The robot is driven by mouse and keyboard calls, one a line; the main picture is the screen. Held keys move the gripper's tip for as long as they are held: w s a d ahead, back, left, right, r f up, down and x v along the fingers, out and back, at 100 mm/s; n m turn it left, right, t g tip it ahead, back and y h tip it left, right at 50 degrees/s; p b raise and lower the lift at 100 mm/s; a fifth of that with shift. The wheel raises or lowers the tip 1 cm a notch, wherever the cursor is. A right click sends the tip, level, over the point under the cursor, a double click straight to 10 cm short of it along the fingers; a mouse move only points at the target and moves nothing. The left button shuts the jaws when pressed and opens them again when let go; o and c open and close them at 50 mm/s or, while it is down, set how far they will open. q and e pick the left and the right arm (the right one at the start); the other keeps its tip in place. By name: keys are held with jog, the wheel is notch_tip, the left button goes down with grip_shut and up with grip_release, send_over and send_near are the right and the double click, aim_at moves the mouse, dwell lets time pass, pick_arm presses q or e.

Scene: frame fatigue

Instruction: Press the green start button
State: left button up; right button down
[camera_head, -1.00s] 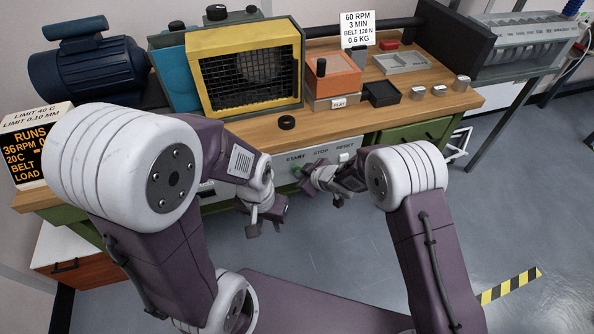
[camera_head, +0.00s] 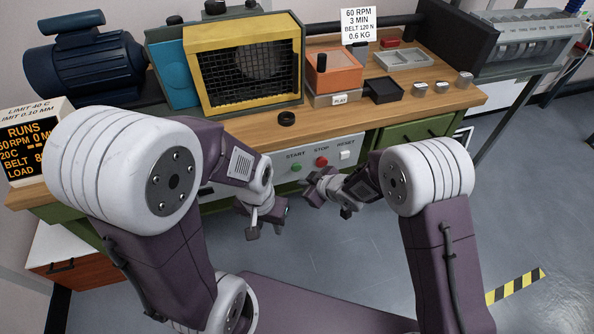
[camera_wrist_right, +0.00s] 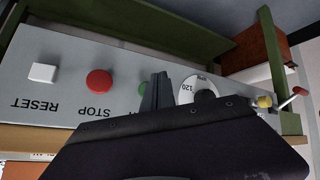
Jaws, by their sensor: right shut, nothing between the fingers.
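The green start button (camera_head: 296,168) sits under the START label on the grey control panel (camera_head: 283,178), on the front of the bench. In the head view it is uncovered. My right gripper (camera_head: 307,187) is shut and empty, just below and in front of the button, apart from it in that view. In the right wrist view the shut fingers (camera_wrist_right: 155,92) overlap the green button (camera_wrist_right: 143,88) and hide part of it; the gap there is hard to judge. My left gripper (camera_head: 264,230) hangs lower left of the panel; its finger opening is unclear.
A red stop button (camera_head: 321,161) and white reset button (camera_head: 345,154) are right of START. A dial (camera_wrist_right: 205,90) is beside START. A display (camera_head: 32,145) at left reads RUNS and 60 RPM. Floor in front is clear.

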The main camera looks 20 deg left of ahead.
jog(key=shift+s+d+b, duration=0.3)
jog(key=shift+s+d, duration=0.4)
jog(key=shift+s, duration=0.25)
